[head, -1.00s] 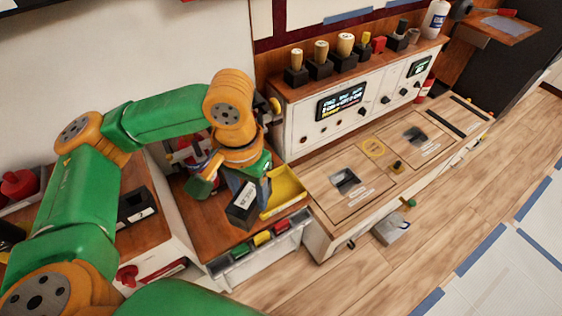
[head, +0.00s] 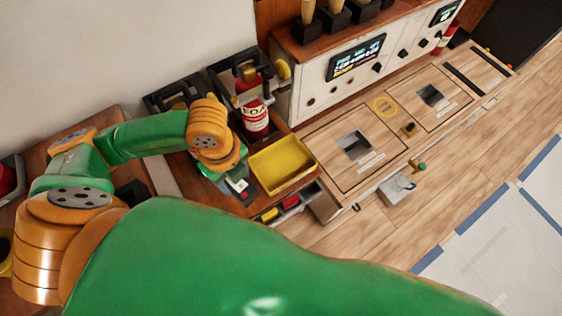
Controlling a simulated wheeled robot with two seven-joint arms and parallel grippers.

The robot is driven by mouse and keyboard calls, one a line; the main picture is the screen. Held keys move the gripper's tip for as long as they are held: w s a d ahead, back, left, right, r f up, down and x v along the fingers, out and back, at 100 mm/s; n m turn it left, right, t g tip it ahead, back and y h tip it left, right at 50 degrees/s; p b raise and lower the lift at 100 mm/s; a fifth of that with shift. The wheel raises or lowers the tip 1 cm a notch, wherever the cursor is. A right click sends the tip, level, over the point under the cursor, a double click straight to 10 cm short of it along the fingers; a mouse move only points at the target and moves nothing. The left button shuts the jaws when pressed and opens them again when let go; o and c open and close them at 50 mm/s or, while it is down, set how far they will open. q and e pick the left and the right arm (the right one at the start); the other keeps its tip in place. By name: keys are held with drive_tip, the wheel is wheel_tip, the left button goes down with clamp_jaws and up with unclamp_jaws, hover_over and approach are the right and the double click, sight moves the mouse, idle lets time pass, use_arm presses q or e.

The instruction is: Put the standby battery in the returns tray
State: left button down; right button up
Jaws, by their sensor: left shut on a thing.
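The yellow tray (head: 283,166), which I take to be the returns tray, lies on the wooden counter and looks empty. My left gripper (head: 236,180) is just left of the tray, pointing down and seen from above. It is shut on the standby battery (head: 243,188), a dark block with a white label. Only a small part of the battery shows, as my wrist hides the rest. It is beside the tray, not over its middle; whether it touches the counter I cannot tell. My right gripper is not in view.
The white control panel (head: 360,65) rises at the back right. Small coloured blocks sit in a rack below the counter's front edge. My green arm covers the foreground.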

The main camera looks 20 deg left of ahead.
use_arm(q)
drive_tip(key=shift+s+a+f+m, duration=0.1)
drive_tip(key=shift+s+f+m, duration=0.15)
drive_tip(key=shift+m, duration=0.35)
drive_tip(key=shift+s+f+m, duration=0.2)
drive_tip(key=shift+f+m, duration=0.05)
drive_tip(key=shift+m, duration=0.35)
drive_tip(key=w+d+f+b, duration=0.1)
drive_tip(key=w+d+f, duration=0.25)
drive_tip(key=w, duration=0.45)
drive_tip(key=b, duration=0.2)
hover_over(274, 171)
wheel_tip(274, 171, down, 6)
drive_tip(key=shift+s+f, duration=0.1)
drive_tip(key=f+b, duration=0.1)
drive_tip(key=f, duration=0.2)
drive_tip(key=shift+w+f, duration=0.15)
drive_tip(key=shift+w, duration=0.05)
drive_tip(key=shift+c, duration=1.2)
unclamp_jaws()
drive_tip(key=shift+f, duration=0.1)
wheel_tip(274, 171, up, 12)
drive_tip(key=p, duration=0.2)
